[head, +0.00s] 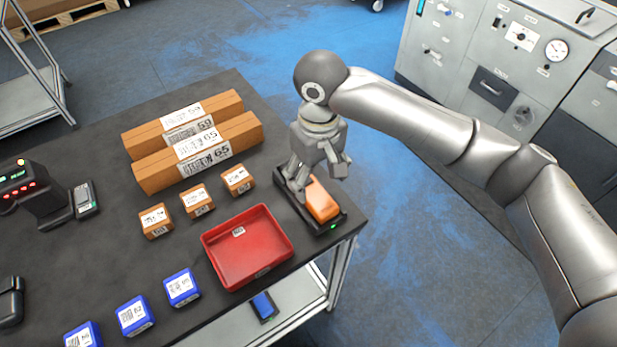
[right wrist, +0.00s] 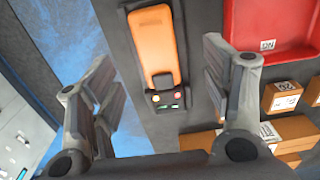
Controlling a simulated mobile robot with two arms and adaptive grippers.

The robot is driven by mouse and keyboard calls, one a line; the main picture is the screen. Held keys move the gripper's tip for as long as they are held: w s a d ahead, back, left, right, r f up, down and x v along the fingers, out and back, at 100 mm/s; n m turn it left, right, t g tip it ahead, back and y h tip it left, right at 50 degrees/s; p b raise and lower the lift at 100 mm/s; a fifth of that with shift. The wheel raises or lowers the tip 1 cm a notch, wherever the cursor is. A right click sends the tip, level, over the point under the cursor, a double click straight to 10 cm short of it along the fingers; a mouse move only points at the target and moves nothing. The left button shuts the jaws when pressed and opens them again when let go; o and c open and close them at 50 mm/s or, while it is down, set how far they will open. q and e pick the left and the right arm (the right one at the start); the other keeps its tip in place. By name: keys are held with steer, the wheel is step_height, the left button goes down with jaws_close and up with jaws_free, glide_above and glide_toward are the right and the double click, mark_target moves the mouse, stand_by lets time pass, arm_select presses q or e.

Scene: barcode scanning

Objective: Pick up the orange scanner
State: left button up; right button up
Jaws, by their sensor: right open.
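The orange scanner (head: 321,203) lies in a black cradle (head: 333,226) with a green light, near the right edge of the dark table. In the right wrist view the scanner (right wrist: 154,45) shows between and beyond the fingers, with small lights at its near end. My right gripper (head: 318,184) is open and empty, just above the far end of the scanner. Its two fingers also show in the right wrist view (right wrist: 157,85), apart from the scanner on both sides. My left gripper is not clearly in view; a small dark part shows at the left edge of the head view.
A red tray (head: 284,263) stands left of the cradle. Several small brown boxes (head: 198,200), two long boxes (head: 200,160) and several blue boxes (head: 181,287) lie farther left. A dark device (head: 40,195) stands at the far left. Grey cabinets (head: 480,50) stand beyond the table.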

mark_target(316, 195)
steer(key=f, duration=0.2)
steer(key=shift+s+f, duration=0.3)
steer(key=shift+f, duration=0.1)
steer(key=shift+w+f, duration=0.2)
steer(key=shift+f, duration=0.1)
steer(key=f, duration=0.1)
steer(key=w+f+p, duration=0.1)
steer(key=f, duration=0.1)
steer(key=shift+f, duration=0.3)
steer(key=shift+f+p, duration=0.3)
steer(key=shift+f, duration=0.25)
steer(key=c, duration=1.1)
steer(key=shift+c, duration=0.8)
arm_select(q)
steer(key=s, duration=0.1)
steer(key=s+r, duration=0.1)
steer(key=s, duration=0.1)
steer(key=shift+s+r+g, duration=0.25)
steer(key=shift+g, duration=0.05)
arm_select(e)
steer(key=shift+w, duration=0.1)
arm_select(q)
steer(key=shift+w, duration=0.1)
arm_select(e)
steer(key=shift+r, duration=0.1)
